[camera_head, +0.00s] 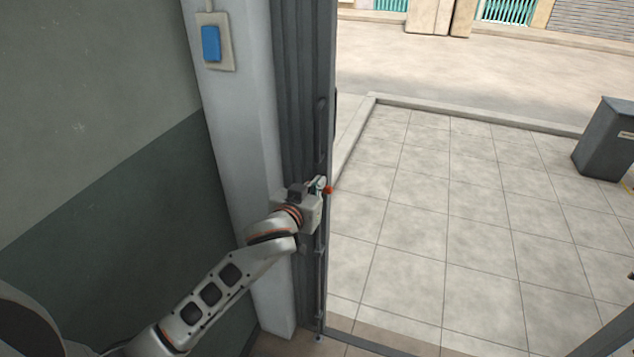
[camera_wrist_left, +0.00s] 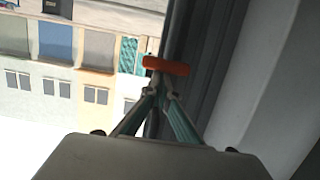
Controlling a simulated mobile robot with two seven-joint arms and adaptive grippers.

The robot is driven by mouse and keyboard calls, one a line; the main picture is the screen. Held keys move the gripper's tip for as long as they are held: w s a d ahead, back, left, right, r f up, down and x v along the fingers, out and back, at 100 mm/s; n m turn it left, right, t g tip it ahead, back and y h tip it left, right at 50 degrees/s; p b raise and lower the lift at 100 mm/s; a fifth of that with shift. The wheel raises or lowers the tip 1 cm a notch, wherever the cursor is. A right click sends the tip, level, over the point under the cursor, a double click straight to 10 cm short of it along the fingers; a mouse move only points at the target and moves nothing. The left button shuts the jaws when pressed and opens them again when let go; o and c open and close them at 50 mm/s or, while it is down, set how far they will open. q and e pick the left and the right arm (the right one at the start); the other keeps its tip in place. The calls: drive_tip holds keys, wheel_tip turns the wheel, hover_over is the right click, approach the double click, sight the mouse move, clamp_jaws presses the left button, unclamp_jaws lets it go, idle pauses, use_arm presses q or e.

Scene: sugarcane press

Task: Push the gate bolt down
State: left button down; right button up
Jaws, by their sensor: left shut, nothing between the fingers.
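The gate bolt shows as a small red-orange handle (camera_head: 328,190) at the edge of the dark folding gate (camera_head: 300,80) in the head view. In the left wrist view the orange handle (camera_wrist_left: 165,66) lies crosswise just beyond my fingertips. My left gripper (camera_head: 319,185) is shut and empty, right beside the handle. Its two fingers (camera_wrist_left: 160,92) meet in the wrist view; I cannot tell whether they touch the handle. A thin vertical rod (camera_head: 321,285) runs down the gate edge to the floor below my gripper. My right gripper is not in view.
A pale pillar (camera_head: 240,130) with a blue switch (camera_head: 211,44) stands left of the gate. A floor track (camera_head: 365,343) crosses the doorway. Tiled pavement (camera_head: 440,220) to the right is open, with a dark grey box (camera_head: 606,140) at far right.

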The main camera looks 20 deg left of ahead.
use_arm(q)
wheel_tip(320, 180, down, 10)
drive_tip(key=shift+s+f, duration=0.2)
drive_tip(key=shift+s, duration=0.05)
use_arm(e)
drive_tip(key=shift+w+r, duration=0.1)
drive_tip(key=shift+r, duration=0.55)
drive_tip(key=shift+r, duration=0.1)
